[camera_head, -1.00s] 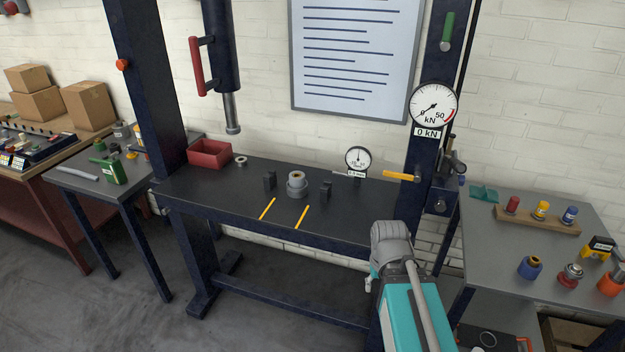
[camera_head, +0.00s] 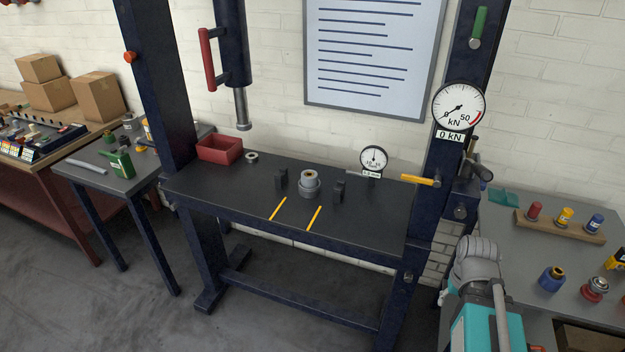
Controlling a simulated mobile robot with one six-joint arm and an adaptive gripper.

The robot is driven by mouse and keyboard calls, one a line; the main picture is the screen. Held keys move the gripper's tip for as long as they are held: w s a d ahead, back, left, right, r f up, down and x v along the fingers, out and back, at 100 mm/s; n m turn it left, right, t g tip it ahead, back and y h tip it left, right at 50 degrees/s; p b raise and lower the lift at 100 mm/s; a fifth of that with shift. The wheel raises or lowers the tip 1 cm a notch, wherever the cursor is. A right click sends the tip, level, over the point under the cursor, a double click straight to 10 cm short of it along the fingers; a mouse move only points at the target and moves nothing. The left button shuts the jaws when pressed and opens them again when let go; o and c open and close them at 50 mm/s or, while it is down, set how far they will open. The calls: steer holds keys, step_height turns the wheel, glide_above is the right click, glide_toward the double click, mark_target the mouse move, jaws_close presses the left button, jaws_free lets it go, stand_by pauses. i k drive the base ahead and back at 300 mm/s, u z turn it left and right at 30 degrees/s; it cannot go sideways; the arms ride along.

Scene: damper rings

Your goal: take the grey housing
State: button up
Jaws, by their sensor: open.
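A grey round housing (camera_head: 309,188) stands upright on the dark press bench (camera_head: 225,196), between two small black blocks. A narrower, lighter round part with a dark centre shows at its top; I cannot tell whether it is a separate piece. My arm shows at the lower right, in front of the right side of the press, well apart from the housing. The jaws of my gripper are not visible.
The press ram (camera_head: 242,110) hangs above the bench, left of the housing. A red bin (camera_head: 219,149) and small ring (camera_head: 252,157) are at the back left. A dial gauge (camera_head: 374,160) stands at back right. Two yellow strips mark the front. A side table (camera_head: 520,262) holds coloured parts.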

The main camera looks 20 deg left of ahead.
mark_target(306, 182)
steer(key=k, duration=1.2)
steer(key=u, duration=1.1)
steer(key=i, duration=1.5)
steer(key=z, duration=0.05)
